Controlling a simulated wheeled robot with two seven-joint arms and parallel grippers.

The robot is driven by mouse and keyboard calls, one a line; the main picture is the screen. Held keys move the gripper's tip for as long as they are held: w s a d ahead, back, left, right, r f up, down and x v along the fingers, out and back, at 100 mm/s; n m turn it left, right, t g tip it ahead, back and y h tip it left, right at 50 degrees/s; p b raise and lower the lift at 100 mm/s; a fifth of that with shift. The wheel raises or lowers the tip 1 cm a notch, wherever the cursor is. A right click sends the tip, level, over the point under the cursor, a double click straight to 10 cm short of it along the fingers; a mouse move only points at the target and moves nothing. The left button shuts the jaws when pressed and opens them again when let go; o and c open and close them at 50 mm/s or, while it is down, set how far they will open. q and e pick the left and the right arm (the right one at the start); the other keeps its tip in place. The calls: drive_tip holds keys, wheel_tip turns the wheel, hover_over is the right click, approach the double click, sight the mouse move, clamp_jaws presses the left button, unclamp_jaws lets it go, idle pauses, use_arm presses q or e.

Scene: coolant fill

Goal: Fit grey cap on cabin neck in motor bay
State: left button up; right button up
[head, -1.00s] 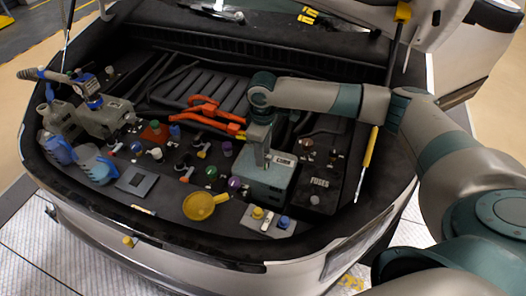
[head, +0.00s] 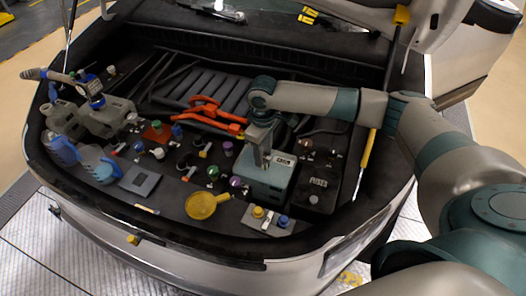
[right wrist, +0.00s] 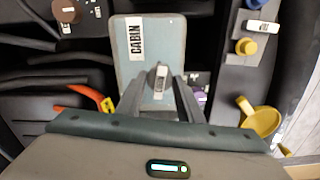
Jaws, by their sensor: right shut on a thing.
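The cabin tank (head: 266,181) is a grey-teal box labelled CABIN at the right of the motor bay. It also fills the upper middle of the right wrist view (right wrist: 146,35). My right gripper (head: 265,160) points down over its top. Its fingertips are shut on the small grey cap (right wrist: 160,77), seen between them in the right wrist view. The cap is at the tank's top, below the label; the cabin neck is hidden under it. I cannot tell whether the cap is seated or just above. My left gripper is not in view.
A yellow funnel (head: 203,206) stands left of the cabin tank. A plate with yellow and blue caps (head: 264,218) lies in front. The black FUSES box (head: 316,190) is close on the right. Orange-red cables (head: 205,107) run behind. Blue-grey jugs (head: 97,165) stand at the left.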

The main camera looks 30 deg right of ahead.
drive_tip(key=shift+m+p, duration=1.8)
drive_tip(key=shift+p, duration=0.7)
drive_tip(key=shift+m, duration=0.5)
drive_tip(key=shift+m, duration=1.6)
drive_tip(key=o, duration=0.9)
drive_tip(key=shift+w, duration=0.1)
drive_tip(key=shift+r, duration=0.1)
